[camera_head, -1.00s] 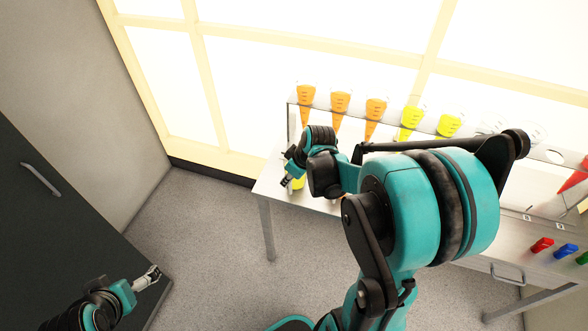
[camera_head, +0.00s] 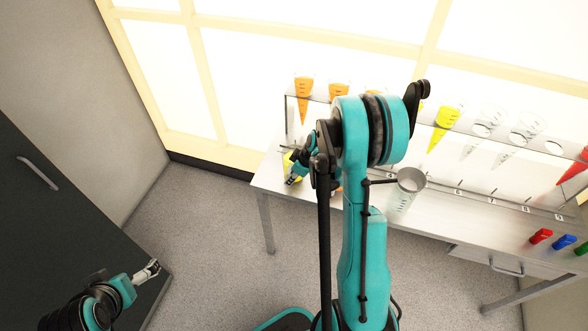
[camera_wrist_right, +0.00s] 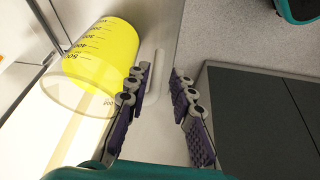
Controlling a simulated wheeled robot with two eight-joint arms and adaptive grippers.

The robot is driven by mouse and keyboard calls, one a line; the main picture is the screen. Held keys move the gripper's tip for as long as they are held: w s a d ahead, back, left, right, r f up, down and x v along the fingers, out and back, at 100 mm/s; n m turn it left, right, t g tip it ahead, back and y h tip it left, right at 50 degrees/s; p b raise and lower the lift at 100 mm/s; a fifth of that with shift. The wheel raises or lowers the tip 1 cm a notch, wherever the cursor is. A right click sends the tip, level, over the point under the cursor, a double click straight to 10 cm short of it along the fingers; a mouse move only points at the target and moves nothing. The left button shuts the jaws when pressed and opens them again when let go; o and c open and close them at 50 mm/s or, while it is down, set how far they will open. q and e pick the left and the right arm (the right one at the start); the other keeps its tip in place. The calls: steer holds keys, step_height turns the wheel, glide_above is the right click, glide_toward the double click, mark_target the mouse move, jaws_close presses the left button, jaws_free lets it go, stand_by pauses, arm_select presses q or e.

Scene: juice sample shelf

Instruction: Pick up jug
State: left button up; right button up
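A clear jug with measure marks and yellow liquid (camera_wrist_right: 103,52) fills the upper left of the right wrist view. In the head view only a yellow patch of it (camera_head: 288,161) shows at the table's left end, mostly behind my right gripper (camera_head: 292,180). In the wrist view my right gripper (camera_wrist_right: 160,82) is open and empty, its fingers beside the jug's right side, not around it. I cannot tell whether the near finger touches it. My left gripper (camera_head: 148,272) is far off at the lower left, by the dark cabinet, with nothing visible in it.
An empty-looking clear measuring vessel (camera_head: 405,190) stands on the table (camera_head: 430,215), right of my right forearm. A rack behind holds several cones, some orange (camera_head: 303,95), some yellow (camera_head: 440,125). Red (camera_head: 541,236) and blue (camera_head: 564,242) pieces lie at the right. A dark cabinet (camera_head: 50,230) stands left.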

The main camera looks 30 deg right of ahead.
steer(key=b+x, duration=0.1)
steer(key=x, duration=0.3)
steer(key=shift+w+f+b, duration=0.25)
steer(key=shift+f+b, duration=0.05)
steer(key=shift+b, duration=0.05)
steer(key=shift+r, duration=0.1)
jaws_close()
steer(key=shift+d, duration=0.1)
